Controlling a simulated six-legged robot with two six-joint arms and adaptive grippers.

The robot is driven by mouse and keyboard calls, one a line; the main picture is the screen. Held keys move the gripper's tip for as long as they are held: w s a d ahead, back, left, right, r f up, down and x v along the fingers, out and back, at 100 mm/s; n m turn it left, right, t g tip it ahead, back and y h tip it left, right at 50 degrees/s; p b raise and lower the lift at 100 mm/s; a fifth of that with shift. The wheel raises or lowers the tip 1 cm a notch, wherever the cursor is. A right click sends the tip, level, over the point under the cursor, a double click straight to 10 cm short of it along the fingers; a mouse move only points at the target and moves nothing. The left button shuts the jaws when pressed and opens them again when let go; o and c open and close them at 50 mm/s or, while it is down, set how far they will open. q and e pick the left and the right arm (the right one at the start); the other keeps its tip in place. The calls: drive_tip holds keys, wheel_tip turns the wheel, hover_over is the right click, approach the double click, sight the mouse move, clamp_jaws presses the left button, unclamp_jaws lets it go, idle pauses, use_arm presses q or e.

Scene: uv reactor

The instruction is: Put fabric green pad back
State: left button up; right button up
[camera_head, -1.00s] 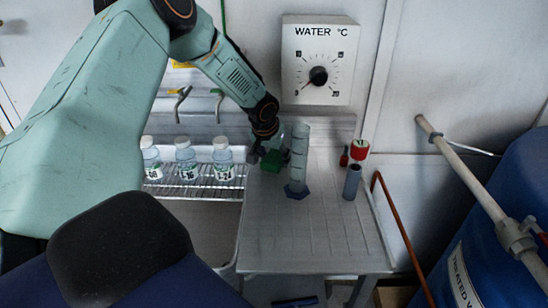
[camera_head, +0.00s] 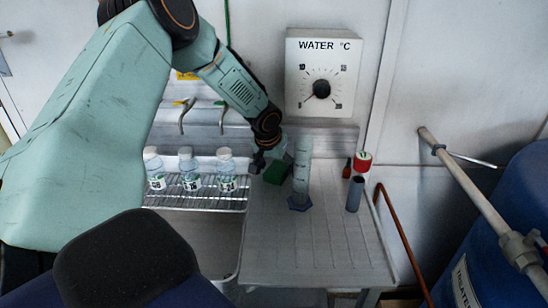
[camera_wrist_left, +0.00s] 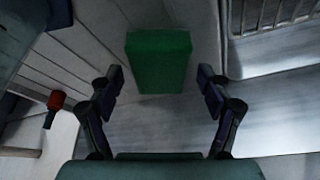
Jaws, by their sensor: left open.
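The green fabric pad (camera_head: 276,172) lies on the grey ribbed drainboard (camera_head: 300,245), at its back left, just left of a tall clear cylinder. In the left wrist view the pad (camera_wrist_left: 158,62) is a plain green block ahead of the fingers and between their lines. My right gripper is not in view.
The measuring cylinder (camera_head: 301,175) stands upright close to the pad. A grey tube (camera_head: 354,194) and a red-capped bottle (camera_head: 362,162) stand further right. Several white-capped bottles (camera_head: 190,168) stand on the wire rack (camera_head: 205,200) at left. The drainboard's front is clear.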

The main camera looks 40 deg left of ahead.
use_arm(q)
drive_tip(key=p+v, duration=0.1)
drive_tip(key=v, duration=1)
drive_tip(key=shift+r+p, duration=0.3)
drive_tip(key=shift+p, duration=0.05)
drive_tip(key=shift+s, duration=0.1)
drive_tip(key=shift+f, duration=0.1)
drive_tip(key=b+x, duration=0.2)
drive_tip(key=x, duration=1)
drive_tip(key=shift+f, duration=0.15)
drive_tip(key=shift+s+r, duration=0.1)
drive_tip(key=shift+r, duration=0.2)
